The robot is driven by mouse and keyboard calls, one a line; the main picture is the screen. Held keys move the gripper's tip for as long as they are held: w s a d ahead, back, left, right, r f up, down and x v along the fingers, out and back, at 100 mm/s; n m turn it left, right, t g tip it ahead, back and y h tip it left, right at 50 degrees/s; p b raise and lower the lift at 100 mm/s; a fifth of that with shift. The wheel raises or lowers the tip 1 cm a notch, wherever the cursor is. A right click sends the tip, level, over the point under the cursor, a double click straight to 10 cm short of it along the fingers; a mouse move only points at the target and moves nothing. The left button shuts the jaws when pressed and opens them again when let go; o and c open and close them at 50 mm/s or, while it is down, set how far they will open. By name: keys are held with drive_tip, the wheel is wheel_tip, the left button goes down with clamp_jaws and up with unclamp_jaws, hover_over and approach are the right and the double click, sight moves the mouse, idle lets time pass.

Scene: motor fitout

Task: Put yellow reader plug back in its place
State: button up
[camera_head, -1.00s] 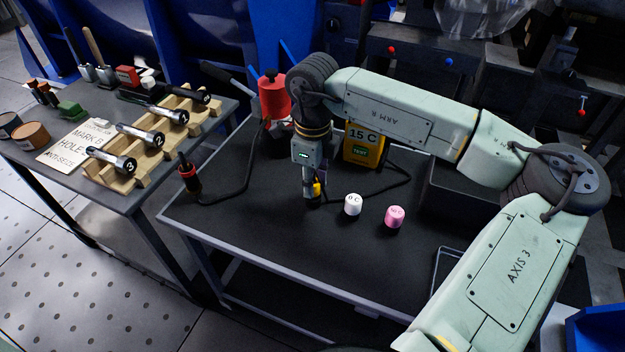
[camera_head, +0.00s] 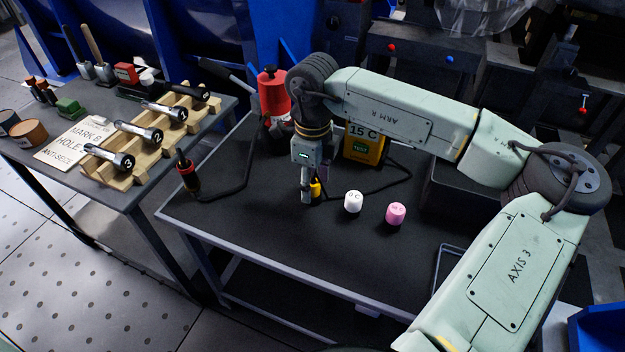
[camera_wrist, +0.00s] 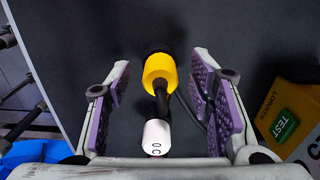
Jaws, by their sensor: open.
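The yellow plug (camera_head: 316,187) is low by the black bench top, partly hidden by my gripper (camera_head: 308,196) in the head view. In the wrist view the yellow plug (camera_wrist: 159,69) has a dark end and lies between the spread purple-padded fingers of my gripper (camera_wrist: 160,78), with a gap on each side. A dark cable runs beside it. The yellow reader (camera_head: 364,146), marked "15 C" and "TEST", stands behind and right of my gripper; its side also shows in the wrist view (camera_wrist: 291,123). I cannot tell where the plug's place is.
A white "0 C" cylinder (camera_head: 353,201) and a pink cylinder (camera_head: 396,213) stand right of my gripper. A red canister (camera_head: 273,96) is behind it. A red-and-black handled tool (camera_head: 187,174) is at the bench's left edge. The front bench top is clear.

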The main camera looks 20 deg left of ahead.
sight(312, 182)
wheel_tip(312, 182, up, 12)
idle(0.6)
idle(0.4)
